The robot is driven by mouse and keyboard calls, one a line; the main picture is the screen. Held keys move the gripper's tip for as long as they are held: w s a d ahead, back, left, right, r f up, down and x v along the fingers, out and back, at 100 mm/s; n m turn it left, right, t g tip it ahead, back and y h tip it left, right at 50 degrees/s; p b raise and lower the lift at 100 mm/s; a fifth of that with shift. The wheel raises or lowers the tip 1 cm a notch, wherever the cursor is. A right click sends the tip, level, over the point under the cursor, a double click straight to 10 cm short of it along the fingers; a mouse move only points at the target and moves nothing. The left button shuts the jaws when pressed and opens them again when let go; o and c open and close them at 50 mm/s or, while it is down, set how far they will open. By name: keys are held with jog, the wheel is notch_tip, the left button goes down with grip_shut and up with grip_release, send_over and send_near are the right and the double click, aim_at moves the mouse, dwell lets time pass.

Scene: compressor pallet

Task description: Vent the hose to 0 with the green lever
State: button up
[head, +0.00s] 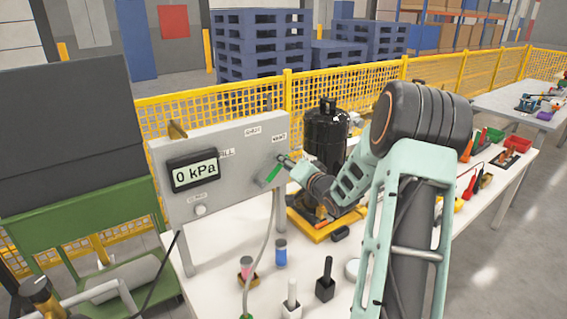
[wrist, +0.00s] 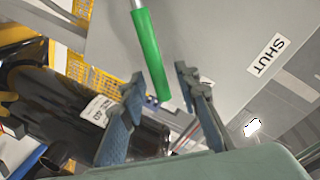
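The grey panel (head: 230,178) carries a display (head: 194,172) that reads 0 kPa. The green lever (head: 269,175) is on the panel's right part, below the VENT label (head: 279,138). It is tilted in the head view. In the wrist view the green lever (wrist: 147,45) comes down from the top, its free end between my fingertips. My gripper (wrist: 162,78) is open, with a gap seen on both sides of the lever. In the head view my gripper (head: 284,161) is beside the lever, against the panel's right side, its fingers small. The lever's pivot is not clear.
The SHUT label (wrist: 268,55) shows right of the lever. A black compressor tank (head: 326,137) stands behind my arm. A hose (head: 262,262) hangs below the panel. A yellow fence runs behind.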

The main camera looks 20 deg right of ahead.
jog(key=s+r, duration=0.1)
jog(key=s, duration=0.9)
jog(key=shift+s+d+r, duration=0.35)
jog(key=shift+s, duration=0.05)
jog(key=shift+w, duration=0.1)
